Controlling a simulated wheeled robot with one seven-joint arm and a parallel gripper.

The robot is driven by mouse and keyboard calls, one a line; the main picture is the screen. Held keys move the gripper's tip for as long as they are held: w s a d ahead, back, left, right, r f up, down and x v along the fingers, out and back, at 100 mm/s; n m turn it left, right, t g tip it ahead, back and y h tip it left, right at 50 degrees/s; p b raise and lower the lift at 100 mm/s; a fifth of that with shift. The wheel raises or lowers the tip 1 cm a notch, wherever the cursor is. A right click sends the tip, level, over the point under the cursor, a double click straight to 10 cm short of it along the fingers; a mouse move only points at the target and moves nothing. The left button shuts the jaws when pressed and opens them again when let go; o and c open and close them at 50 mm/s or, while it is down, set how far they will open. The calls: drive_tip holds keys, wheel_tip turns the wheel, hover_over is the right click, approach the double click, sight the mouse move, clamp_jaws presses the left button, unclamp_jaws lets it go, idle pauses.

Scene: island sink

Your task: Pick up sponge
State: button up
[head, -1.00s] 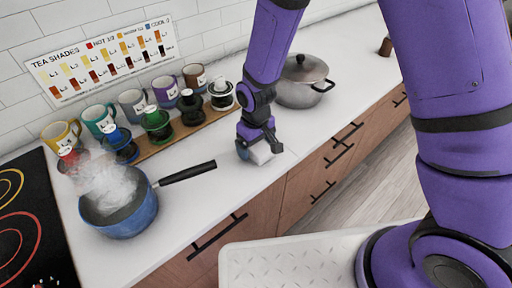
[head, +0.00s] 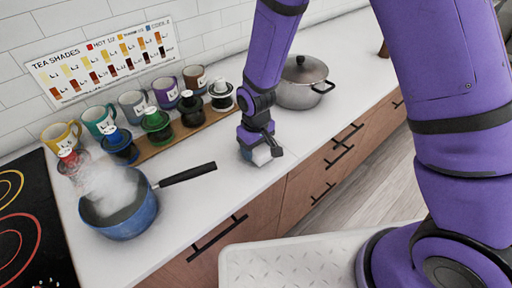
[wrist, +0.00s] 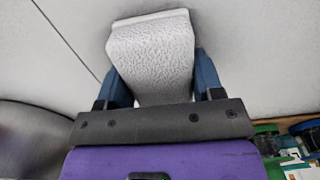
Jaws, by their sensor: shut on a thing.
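The sponge (wrist: 152,60) is a pale, speckled block with a lighter layer along its far edge. It sits between the two blue fingers of my gripper (wrist: 160,80) in the wrist view. The fingers are closed on its left and right sides. In the head view my gripper (head: 257,152) points down at the countertop, and the pale sponge (head: 262,155) shows partly under it, close to the counter's front edge. I cannot tell whether the sponge still touches the counter.
A steaming blue pan (head: 128,222) has its black handle (head: 187,174) pointing toward my gripper. A grey lidded pot (head: 302,92) stands behind right. Several mugs and lidded jars line a wooden board (head: 184,132) by the wall.

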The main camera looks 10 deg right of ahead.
sight(256, 149)
drive_tip(key=shift+r, duration=0.6)
wheel_tip(256, 149, up, 2)
drive_tip(key=shift+r, duration=0.1)
drive_tip(key=shift+s+r, duration=0.1)
drive_tip(key=shift+s, duration=0.6)
drive_tip(key=s+r, duration=0.1)
drive_tip(key=s, duration=1.3)
drive_tip(key=shift+s+a+r, duration=0.15)
drive_tip(key=shift+s+a, duration=0.1)
drive_tip(key=shift+s, duration=0.05)
